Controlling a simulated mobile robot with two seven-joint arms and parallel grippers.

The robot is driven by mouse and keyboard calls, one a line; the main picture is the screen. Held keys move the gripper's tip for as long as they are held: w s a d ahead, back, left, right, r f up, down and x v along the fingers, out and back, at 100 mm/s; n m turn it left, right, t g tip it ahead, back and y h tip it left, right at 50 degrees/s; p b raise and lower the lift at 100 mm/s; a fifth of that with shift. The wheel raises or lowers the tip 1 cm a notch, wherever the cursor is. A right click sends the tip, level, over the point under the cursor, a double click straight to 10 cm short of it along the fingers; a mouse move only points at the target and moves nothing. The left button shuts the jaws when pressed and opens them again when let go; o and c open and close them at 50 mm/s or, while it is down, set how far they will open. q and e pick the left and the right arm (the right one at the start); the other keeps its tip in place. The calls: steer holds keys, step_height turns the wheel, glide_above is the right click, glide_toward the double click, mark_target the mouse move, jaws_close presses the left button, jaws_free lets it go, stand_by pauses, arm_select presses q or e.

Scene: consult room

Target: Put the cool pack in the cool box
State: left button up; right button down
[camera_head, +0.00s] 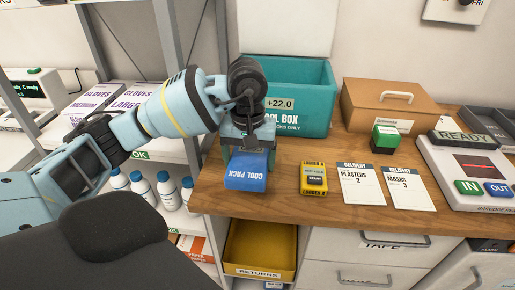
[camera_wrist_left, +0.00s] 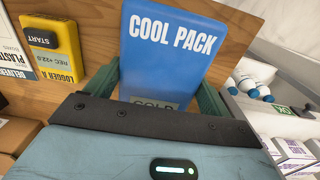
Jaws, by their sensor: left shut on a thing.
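The blue cool pack (camera_head: 247,172) is held in my left gripper (camera_head: 247,150), over the left front part of the wooden desk. In the left wrist view the cool pack (camera_wrist_left: 170,45) sits between the two green fingers of my left gripper (camera_wrist_left: 165,95), with its white lettering showing. The teal cool box (camera_head: 312,85) stands at the back of the desk, behind and to the right of the gripper, with its white lid raised (camera_head: 285,25). Its front display reads +22.0. My arm hides its left part. My right gripper is not in view.
A yellow logger (camera_head: 313,178) and two delivery cards (camera_head: 362,185) lie right of the cool pack. A brown box (camera_head: 392,100), a green-topped block (camera_head: 386,137) and a scanner with IN and OUT buttons (camera_head: 470,165) stand further right. A yellow returns bin (camera_head: 262,250) is below.

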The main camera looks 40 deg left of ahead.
mark_target(256, 151)
arm_select(q)
steer(key=w+a, duration=0.1)
steer(key=w, duration=0.1)
steer(key=w+a, duration=0.1)
steer(key=w, duration=0.1)
steer(key=w+a, duration=0.1)
steer(key=w, duration=0.1)
steer(key=shift+w+a+f, duration=0.25)
steer(key=shift+w+f, duration=0.05)
steer(key=shift+w, duration=0.1)
steer(key=shift+w+a, duration=0.1)
steer(key=shift+w, duration=0.05)
steer(key=shift+w+f+p, duration=0.1)
steer(key=shift+f+p, duration=0.3)
steer(key=shift+f, duration=1.4)
steer(key=shift+f, duration=0.15)
steer(key=o, duration=1.2)
